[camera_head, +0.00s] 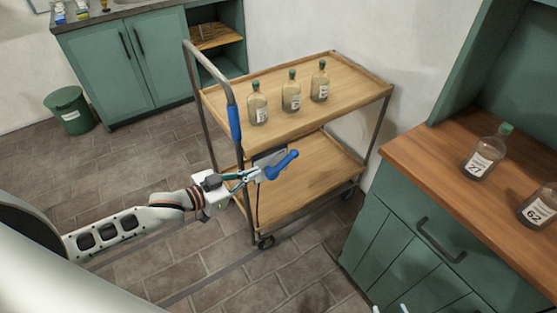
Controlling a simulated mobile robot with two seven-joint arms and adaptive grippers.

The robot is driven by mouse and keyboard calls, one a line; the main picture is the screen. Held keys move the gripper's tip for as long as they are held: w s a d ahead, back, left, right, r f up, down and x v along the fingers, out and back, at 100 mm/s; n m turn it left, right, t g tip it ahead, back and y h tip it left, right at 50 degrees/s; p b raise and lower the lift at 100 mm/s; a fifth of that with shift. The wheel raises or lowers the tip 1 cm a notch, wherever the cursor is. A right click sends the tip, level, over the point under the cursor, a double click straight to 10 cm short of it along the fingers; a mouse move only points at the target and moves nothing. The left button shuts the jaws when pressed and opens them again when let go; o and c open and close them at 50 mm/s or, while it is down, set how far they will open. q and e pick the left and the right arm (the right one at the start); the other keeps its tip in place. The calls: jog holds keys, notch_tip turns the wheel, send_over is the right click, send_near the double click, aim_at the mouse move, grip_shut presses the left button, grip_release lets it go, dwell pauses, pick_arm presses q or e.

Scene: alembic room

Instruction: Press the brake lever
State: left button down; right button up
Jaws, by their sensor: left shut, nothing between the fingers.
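A blue brake lever (282,165) is mounted low at the near side of a wooden-shelved metal cart, below its blue-gripped push handle (234,122). A grey plate (268,157) sits behind the lever. My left gripper (253,176) is shut and empty, its tips right beside the lever's left end. I cannot tell whether they touch it. Two small pale tips at the bottom edge may belong to my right gripper (390,309); the rest of it is out of the picture.
The cart's top shelf (345,85) carries three labelled bottles (291,93); its lower shelf (310,190) looks empty. A green cabinet with a wooden counter (420,160) and two bottles stands at right. A green bin (70,110) stands at left. The tiled floor left of the cart is clear.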

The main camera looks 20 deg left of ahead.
pick_arm(q)
jog(key=shift+w+a+r, duration=0.55)
jog(key=shift+r, duration=0.15)
jog(key=shift+w+d, duration=0.1)
jog(key=b, duration=0.2)
send_near(288, 157)
jog(key=w+d+r, duration=0.2)
jog(key=w, duration=0.1)
jog(key=shift+w+d+f, duration=0.15)
jog(key=shift+w+f, duration=0.15)
jog(key=shift+f, duration=0.3)
jog(key=shift+w+d+f, duration=0.15)
jog(key=shift+w+f, duration=0.15)
jog(key=shift+f, duration=0.3)
jog(key=shift+w+f+b, duration=0.2)
jog(key=shift+f+b, duration=0.1)
jog(key=shift+w+d+f, duration=0.1)
jog(key=shift+w+f, duration=0.1)
jog(key=shift+f, duration=0.05)
pick_arm(e)
jog(key=shift+w+d+f, duration=0.35)
jog(key=shift+w+f, duration=0.15)
jog(key=shift+f, duration=0.25)
